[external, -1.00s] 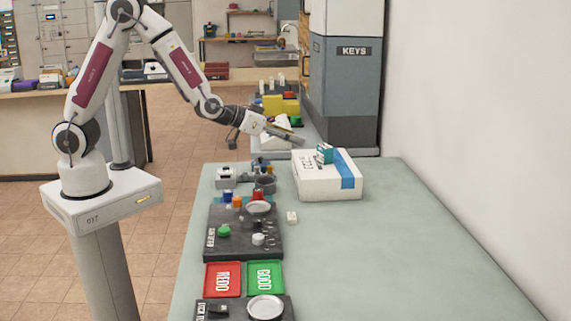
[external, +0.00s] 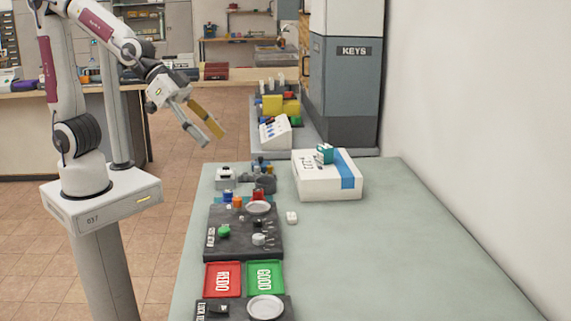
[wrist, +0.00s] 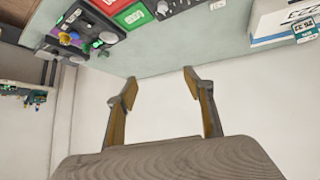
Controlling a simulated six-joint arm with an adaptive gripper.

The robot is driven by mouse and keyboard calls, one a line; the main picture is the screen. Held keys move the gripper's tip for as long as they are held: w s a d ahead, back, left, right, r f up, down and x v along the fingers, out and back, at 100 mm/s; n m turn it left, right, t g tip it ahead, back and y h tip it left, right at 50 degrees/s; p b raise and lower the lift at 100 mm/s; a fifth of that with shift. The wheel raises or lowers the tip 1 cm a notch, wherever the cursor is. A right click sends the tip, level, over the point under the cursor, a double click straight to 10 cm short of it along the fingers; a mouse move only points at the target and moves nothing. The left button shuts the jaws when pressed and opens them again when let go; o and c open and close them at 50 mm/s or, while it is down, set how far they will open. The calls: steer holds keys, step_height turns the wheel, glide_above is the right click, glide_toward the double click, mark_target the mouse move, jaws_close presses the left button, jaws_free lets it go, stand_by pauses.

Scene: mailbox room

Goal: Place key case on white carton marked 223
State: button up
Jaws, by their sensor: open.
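A small teal case (external: 325,152), apparently the key case, sits on top of the white carton (external: 325,190) with a blue stripe, near its far edge. The carton's printed number reads as 223 and lies sideways to the external camera. In the wrist view the carton (wrist: 268,26) is at the upper right, and the teal case (wrist: 305,29) shows at the frame's edge. My gripper (external: 214,129) is open and empty, up and to the left of the carton, well apart from it. Its spread fingers also show in the wrist view (wrist: 160,87).
Red (external: 222,279) and green (external: 265,276) trays marked REDO and GOOD lie on the table's left side, among dark boards with small parts. A grey KEYS cabinet (external: 345,90) stands behind. The table's right side (external: 400,250) is clear.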

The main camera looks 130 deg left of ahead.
steer(key=s+d+m+g+h, duration=0.1)
steer(key=s+d+m, duration=0.1)
steer(key=s+d, duration=0.5)
steer(key=s+d+m+g+h, duration=0.2)
steer(key=s+d, duration=0.6)
steer(key=s, duration=0.6)
steer(key=shift+m, duration=0.6)
steer(key=shift+s+d, duration=0.1)
